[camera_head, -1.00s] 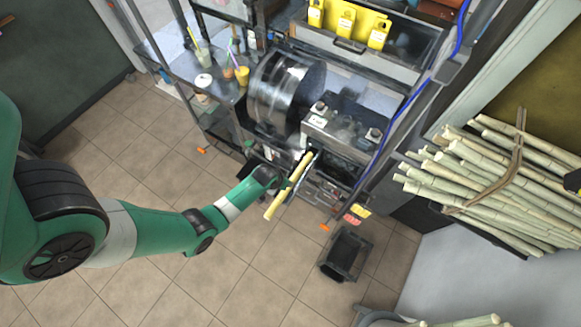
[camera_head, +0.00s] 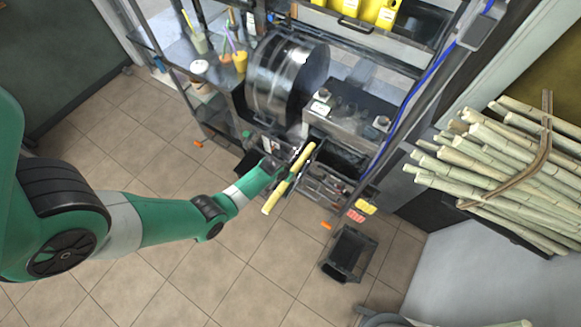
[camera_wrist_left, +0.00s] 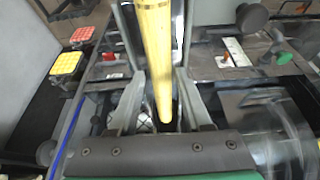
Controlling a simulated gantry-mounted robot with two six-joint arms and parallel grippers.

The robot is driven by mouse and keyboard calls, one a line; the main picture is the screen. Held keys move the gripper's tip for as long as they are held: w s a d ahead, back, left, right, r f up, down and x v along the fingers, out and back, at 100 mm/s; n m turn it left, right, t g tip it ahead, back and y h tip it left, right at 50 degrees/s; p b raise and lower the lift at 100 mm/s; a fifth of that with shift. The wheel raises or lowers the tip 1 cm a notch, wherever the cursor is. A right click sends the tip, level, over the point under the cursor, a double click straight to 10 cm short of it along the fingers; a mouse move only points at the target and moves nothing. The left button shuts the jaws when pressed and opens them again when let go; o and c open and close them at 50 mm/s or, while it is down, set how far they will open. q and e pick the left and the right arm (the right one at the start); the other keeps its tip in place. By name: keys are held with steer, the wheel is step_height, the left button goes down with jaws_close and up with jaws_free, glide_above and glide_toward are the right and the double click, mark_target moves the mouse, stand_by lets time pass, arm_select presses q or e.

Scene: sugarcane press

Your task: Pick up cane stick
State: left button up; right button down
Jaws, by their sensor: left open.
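A yellow cane stick (camera_head: 275,201) lies slanted in front of the press machine in the head view. My left gripper (camera_head: 294,172) is at the stick, with the arm reaching in from the left. In the left wrist view, the stick (camera_wrist_left: 157,55) runs lengthwise between the two fingers of my left gripper (camera_wrist_left: 154,75). The jaws are open around it; I cannot tell whether a finger touches it. What supports the stick is not clear. My right gripper is not in view.
The press with its round metal drum (camera_head: 283,80) stands just beyond the gripper. A large bundle of cane sticks (camera_head: 500,165) is at the right. A black bin (camera_head: 349,254) sits on the tiled floor. Cups with straws (camera_head: 200,42) stand on the left shelf. Floor at lower middle is clear.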

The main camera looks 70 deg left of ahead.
arm_select(q)
steer(key=b+x, duration=0.1)
steer(key=x, duration=0.1)
steer(key=shift+w+a+f, duration=0.15)
steer(key=shift+f, duration=0.25)
jaws_close()
steer(key=shift+r, duration=0.1)
